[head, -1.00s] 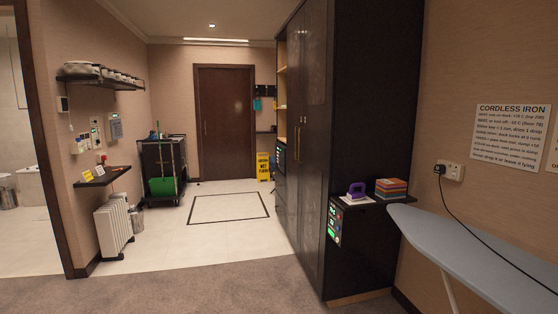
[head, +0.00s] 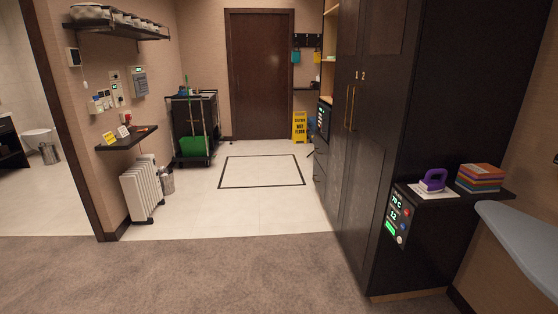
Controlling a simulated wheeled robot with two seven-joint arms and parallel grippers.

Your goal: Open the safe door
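No thing that I can surely name as the safe shows in the head view. A small dark box with a lit display (head: 323,118) sits in the far end of the dark cabinet row, below open shelves. It is seen at a steep angle, and I cannot tell whether it is the safe. Neither of my grippers is in view.
A tall dark cabinet (head: 455,110) with brass handles stands at right, shut. Its side has a lit control panel (head: 397,218) and a shelf with a purple iron (head: 433,180). A white radiator (head: 142,192) stands at left. The carpet and tiled floor between are clear.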

